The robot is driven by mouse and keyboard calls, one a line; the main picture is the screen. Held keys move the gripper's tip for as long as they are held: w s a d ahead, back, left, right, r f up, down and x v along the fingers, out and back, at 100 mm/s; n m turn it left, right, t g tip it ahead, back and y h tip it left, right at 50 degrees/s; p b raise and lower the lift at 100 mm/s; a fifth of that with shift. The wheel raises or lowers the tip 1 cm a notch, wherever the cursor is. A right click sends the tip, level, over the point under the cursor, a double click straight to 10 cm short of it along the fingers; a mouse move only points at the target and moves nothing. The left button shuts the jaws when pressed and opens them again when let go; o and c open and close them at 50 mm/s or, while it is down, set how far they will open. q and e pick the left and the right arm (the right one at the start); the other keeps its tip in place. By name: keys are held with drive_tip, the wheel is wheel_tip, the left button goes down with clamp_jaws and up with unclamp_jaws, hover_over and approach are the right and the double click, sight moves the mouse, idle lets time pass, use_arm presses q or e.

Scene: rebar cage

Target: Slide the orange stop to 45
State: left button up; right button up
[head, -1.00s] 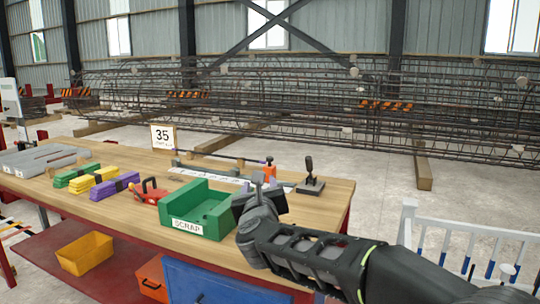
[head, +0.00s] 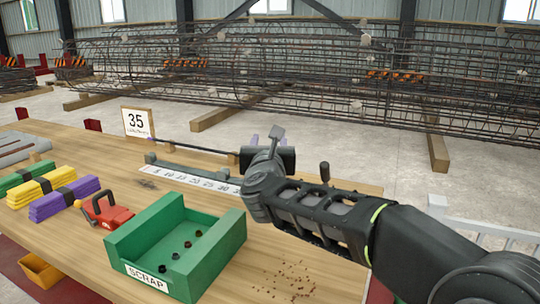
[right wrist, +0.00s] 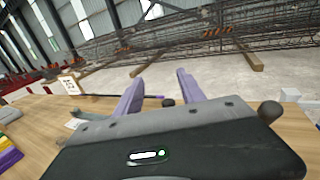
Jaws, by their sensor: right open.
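The orange stop is hidden in the head view behind my right gripper (head: 265,138). The white scale strip (head: 195,177) lies on the bench, and its right end runs behind that gripper. A thin dark bar (head: 195,145) runs along behind the scale. In the right wrist view my right gripper (right wrist: 160,78) has its two purple fingers apart. A dark round knob (right wrist: 168,102) shows low between them; I cannot tell whether it belongs to the stop. My left gripper is out of view.
A green SCRAP tray (head: 143,272) with several dark bits stands at the front. A red clamp-like tool (head: 106,212) and purple (head: 65,200), yellow (head: 42,187) and green bundles (head: 25,176) lie to the left. A black lever knob (head: 324,167) shows behind my right arm.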

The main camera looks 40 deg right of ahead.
drive_tip(key=shift+s, duration=0.1)
wheel_tip(320, 180, down, 8)
drive_tip(key=b, duration=0.3)
drive_tip(key=x, duration=0.7)
drive_tip(key=shift+w+d, duration=0.1)
drive_tip(key=shift+w, duration=0.1)
clamp_jaws()
idle(1.1)
